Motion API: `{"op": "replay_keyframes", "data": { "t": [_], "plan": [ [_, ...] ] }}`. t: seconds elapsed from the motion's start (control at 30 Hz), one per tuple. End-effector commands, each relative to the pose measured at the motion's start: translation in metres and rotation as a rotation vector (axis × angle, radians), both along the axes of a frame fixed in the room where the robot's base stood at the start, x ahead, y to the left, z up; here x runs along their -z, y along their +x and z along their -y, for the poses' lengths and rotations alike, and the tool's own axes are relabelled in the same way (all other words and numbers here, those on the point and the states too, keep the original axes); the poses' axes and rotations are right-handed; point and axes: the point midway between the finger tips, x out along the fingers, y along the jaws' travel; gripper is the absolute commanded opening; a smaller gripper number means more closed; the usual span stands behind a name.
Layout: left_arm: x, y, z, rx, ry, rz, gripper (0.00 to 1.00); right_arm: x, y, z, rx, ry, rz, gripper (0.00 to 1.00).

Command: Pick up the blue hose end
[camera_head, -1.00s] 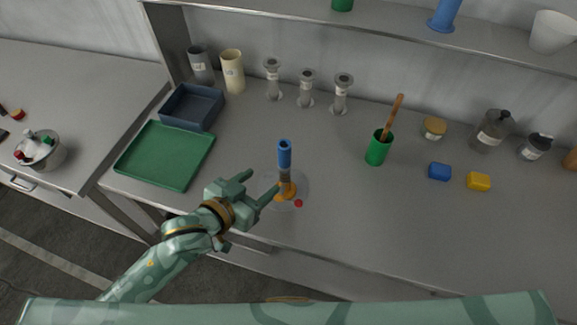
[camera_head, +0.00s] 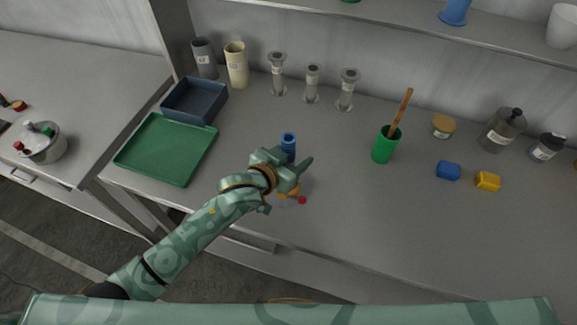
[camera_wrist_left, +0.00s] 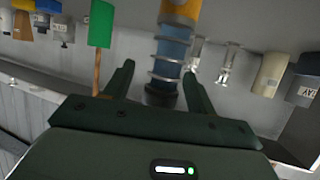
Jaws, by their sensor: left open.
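The blue hose end (camera_head: 288,143) stands upright on the bench, on an orange fitting (camera_head: 289,191) near the front edge. My left gripper (camera_head: 284,161) is at the hose, open, and hides its middle part. In the left wrist view, the hose (camera_wrist_left: 172,47) shows as a ribbed blue tube with an orange part and a dark end. There it lies between the two fingers of my left gripper (camera_wrist_left: 158,72), nearer the right finger. I cannot tell whether a finger touches it. My right gripper is not in view.
A green tray (camera_head: 165,150) and a dark blue bin (camera_head: 195,100) are to the left. A green cup (camera_head: 384,147) with a wooden stick stands to the right. Several grey glass-like pieces stand behind. Blue (camera_head: 448,170) and yellow (camera_head: 488,181) blocks lie farther right.

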Motion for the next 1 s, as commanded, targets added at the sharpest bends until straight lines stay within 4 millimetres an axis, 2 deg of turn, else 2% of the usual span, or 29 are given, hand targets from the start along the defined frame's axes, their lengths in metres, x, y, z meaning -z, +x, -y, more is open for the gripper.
{"op": "replay_keyframes", "data": {
  "t": [0.03,0.07,0.23,0.3,0.53,0.67,0.83,1.0],
  "plan": [
    [0.000,0.000,0.000,0.000,0.000,0.000,0.57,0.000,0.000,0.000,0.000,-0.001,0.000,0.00],
    [0.000,0.000,0.000,0.000,0.000,0.000,0.51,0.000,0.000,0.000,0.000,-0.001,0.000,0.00],
    [0.000,0.000,0.000,0.000,0.000,0.000,0.04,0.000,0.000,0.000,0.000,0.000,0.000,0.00],
    [-0.001,0.000,0.000,0.000,-0.001,0.001,0.00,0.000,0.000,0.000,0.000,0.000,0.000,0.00],
    [-0.001,0.000,0.000,0.000,0.000,0.000,0.00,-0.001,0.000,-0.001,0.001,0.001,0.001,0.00],
    [-0.011,0.000,0.000,0.000,-0.001,0.002,0.00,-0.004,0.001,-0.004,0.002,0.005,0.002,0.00],
    [-0.039,-0.003,-0.001,0.001,-0.002,0.002,0.00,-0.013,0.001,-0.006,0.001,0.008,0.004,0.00],
    [-0.084,-0.039,-0.011,0.001,-0.004,0.002,0.00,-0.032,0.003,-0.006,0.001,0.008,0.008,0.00]
  ]
}}
